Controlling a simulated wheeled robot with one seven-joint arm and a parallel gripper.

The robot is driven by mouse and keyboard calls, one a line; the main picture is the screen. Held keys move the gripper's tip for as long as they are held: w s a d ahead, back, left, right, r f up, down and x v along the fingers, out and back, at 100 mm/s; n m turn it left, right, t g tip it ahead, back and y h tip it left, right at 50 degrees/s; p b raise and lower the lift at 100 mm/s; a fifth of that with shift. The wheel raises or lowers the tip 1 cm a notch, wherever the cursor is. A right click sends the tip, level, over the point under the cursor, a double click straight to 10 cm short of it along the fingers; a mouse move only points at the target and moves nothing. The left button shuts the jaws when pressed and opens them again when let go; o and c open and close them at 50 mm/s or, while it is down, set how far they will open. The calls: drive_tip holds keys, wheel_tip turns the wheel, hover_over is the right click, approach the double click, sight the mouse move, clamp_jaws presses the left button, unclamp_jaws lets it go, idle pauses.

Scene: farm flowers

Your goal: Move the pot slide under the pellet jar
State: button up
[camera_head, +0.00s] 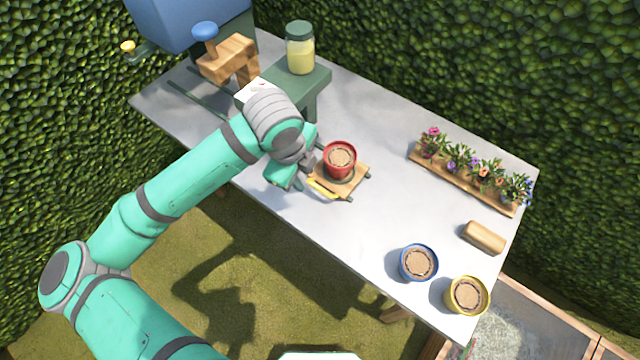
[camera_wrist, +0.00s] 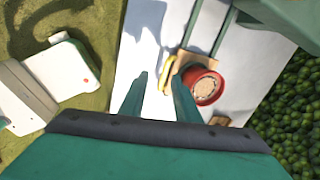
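The pot slide (camera_head: 353,182) is a small wooden board on the grey table, with a yellow handle (camera_head: 322,188) on its near side. A red pot (camera_head: 340,160) filled with brown material stands on it. The slide also shows in the wrist view (camera_wrist: 181,63), with its yellow handle (camera_wrist: 168,76). The pellet jar (camera_head: 300,50) is clear glass with a green lid and pale yellow contents, and it sits on a green stand (camera_head: 312,84). My gripper (camera_wrist: 160,74) is open and empty, its fingertips close to the handle; I cannot tell whether they touch.
A blue pot (camera_head: 418,263) and a yellow pot (camera_head: 467,295) stand at the table's near right. A flower planter (camera_head: 465,187) and a wooden block (camera_head: 484,237) lie along the far right. A wooden press-like device with a blue knob (camera_head: 205,31) stands at the left end. Dark rails run along the table.

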sight(321, 189)
drive_tip(key=shift+m, duration=0.9)
drive_tip(key=d+f, duration=0.1)
drive_tip(key=f, duration=0.1)
drive_tip(key=w+d+f, duration=0.1)
drive_tip(key=f, duration=0.2)
drive_tip(key=d+f, duration=0.2)
drive_tip(key=f, duration=0.1)
drive_tip(key=shift+w, duration=0.25)
drive_tip(key=shift+r, duration=0.1)
clamp_jaws()
